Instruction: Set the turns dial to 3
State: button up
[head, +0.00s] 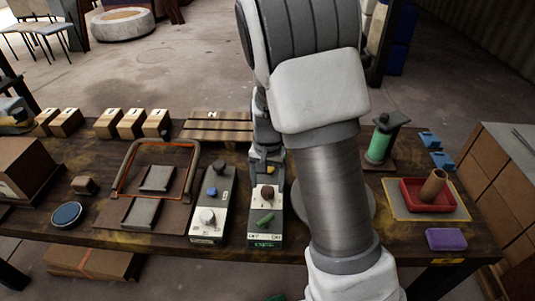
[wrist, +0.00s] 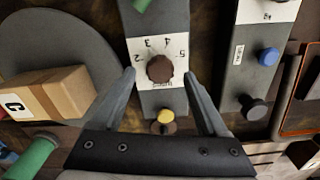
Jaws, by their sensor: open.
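The turns dial is a brown round knob (wrist: 160,68) on a white plate with the numbers 2, 3, 4 and 5 visible around it. The knob's pointer is too unclear to read. It sits on a grey control box (head: 265,225), and the knob also shows in the head view (head: 267,192). My gripper (wrist: 159,75) is open above the box, one finger on each side of the knob, with gaps visible in the wrist view. Contact cannot be seen. In the head view my arm hides part of the gripper.
The same box has a yellow button (wrist: 166,116) and a green switch (head: 265,218). A second control box (head: 222,196) with a white dial (head: 207,215) and a blue button (head: 212,191) stands close by on the left. A block marked C (wrist: 50,93) lies on the other side.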

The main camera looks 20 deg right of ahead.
aim_at(268, 190)
notch_tip(268, 190, up, 16)
jog(key=p, duration=0.3)
jog(key=shift+f, duration=0.2)
jog(key=shift+r, duration=0.1)
jog(key=s+r+n+t+p, duration=0.5)
jog(key=s+r, duration=1.1)
jog(key=s, duration=0.4)
jog(key=shift+s+r+n+t+p, duration=0.2)
jog(key=shift+r+n+t+p, duration=0.15)
jog(key=shift+p, duration=0.35)
jog(key=shift+f, duration=0.1)
jog(key=shift+c, duration=0.3)
